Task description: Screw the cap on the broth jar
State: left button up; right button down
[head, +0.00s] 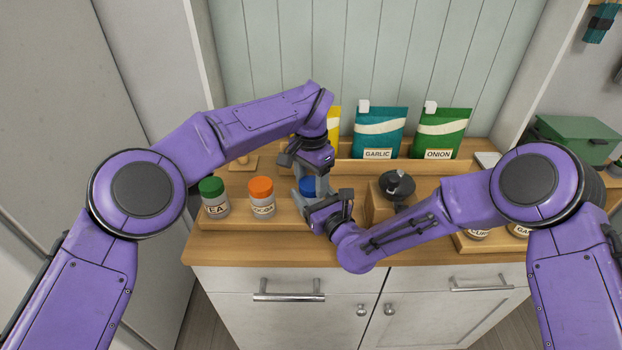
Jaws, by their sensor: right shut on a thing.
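A blue cap (308,186) shows between my two grippers at the middle of the wooden tray. The jar under it is almost wholly hidden by my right gripper, and no label can be read, so I cannot tell how the cap sits. My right gripper (304,203) comes in low from the right and is shut at the jar's place, just below the blue cap. My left gripper (307,180) points down from above at the cap. Its fingertips overlap the cap in view, and I cannot tell whether they touch or grip it.
A green-capped jar (214,198) and an orange-capped jar (262,197) stand left on the tray (240,226). A black-topped wooden item (377,205) stands close right. Garlic (378,133) and onion (442,134) bags stand behind. Labelled jars (478,234) sit at right.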

pick_arm(q)
jog(key=m, duration=0.6)
jog(key=shift+m, duration=0.3)
jog(key=shift+s, duration=0.1)
jog(key=o, duration=1.1)
jog(key=shift+o, duration=0.2)
jog(key=shift+r, duration=2.25)
jog(key=shift+c, duration=0.3)
